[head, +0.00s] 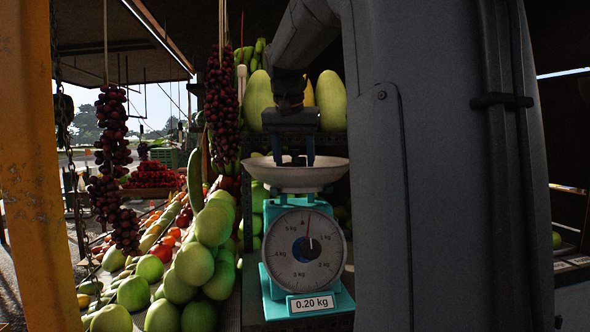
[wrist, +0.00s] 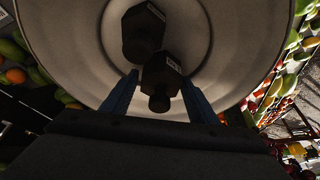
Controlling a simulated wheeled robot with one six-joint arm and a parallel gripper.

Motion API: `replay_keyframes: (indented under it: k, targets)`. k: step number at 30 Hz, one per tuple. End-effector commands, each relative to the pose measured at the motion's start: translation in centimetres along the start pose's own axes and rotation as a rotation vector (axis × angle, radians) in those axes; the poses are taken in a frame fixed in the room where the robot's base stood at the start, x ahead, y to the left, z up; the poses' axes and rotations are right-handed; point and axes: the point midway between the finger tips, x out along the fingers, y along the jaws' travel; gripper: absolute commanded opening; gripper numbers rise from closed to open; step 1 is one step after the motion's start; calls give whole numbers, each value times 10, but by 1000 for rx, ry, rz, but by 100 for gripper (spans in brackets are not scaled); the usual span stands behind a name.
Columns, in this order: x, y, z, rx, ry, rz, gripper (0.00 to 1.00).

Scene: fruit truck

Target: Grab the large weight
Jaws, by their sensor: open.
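Two dark weights lie in the pale round pan (wrist: 72,50) of the scale in the wrist view. The larger-looking weight (wrist: 143,34) is farther from my gripper, near the pan's middle. The other weight (wrist: 160,72), with a knob toward me, is nearer and appears to touch or overlap it. My gripper (wrist: 160,78) is open, with its blue fingers on either side of the nearer weight. In the head view my gripper (head: 293,158) points down into the pan (head: 270,176) of the teal scale (head: 276,288). The weights are hard to make out there.
The scale has a round dial (head: 304,249) and a label (head: 311,304) reading 0.20 kg. Green fruit (head: 195,262) is piled left of it. Large melons (head: 332,100) stand behind. Bunches of dark red fruit (head: 221,95) hang at the left, near a yellow post (head: 35,170).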

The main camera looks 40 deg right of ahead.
Motion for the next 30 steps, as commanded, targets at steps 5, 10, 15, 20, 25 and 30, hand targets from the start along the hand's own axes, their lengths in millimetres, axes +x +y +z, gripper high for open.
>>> replay_keyframes:
  k: [5,10,15,20,25,30]
  targets:
    - [0,0,0,0,0,0,54]
    - [0,0,0,0,0,0,25]
    - [0,0,0,0,0,0,0]
    - [-2,0,-1,0,4,-2,0]
    - [-5,0,-3,0,5,-2,0]
    - [-22,-1,-10,1,7,-3,0]
